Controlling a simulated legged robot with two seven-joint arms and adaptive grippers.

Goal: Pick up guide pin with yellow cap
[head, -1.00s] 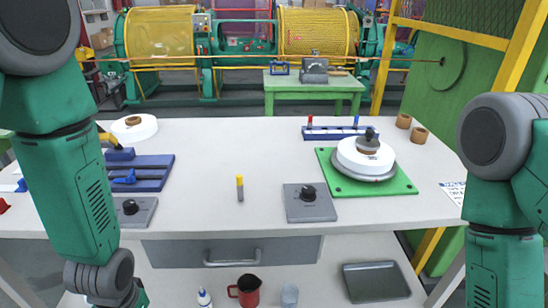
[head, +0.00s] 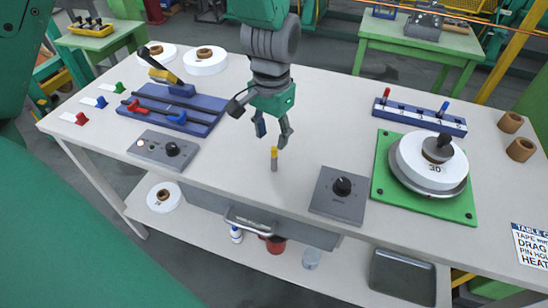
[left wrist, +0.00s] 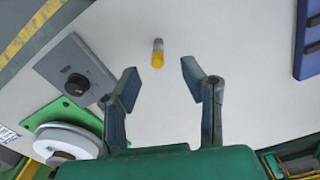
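The guide pin with the yellow cap (head: 274,158) stands upright on the white table, near its front edge. In the left wrist view the pin (left wrist: 158,53) shows beyond the fingertips, roughly midway between them. My left gripper (head: 272,137) points down just behind and above the pin. Its two fingers (left wrist: 169,80) are spread apart with nothing between them, and they do not touch the pin. My right gripper is in neither view.
A blue rack (head: 420,117) holds red and blue pins. A blue fixture (head: 190,108) lies left. The table around the pin is clear.

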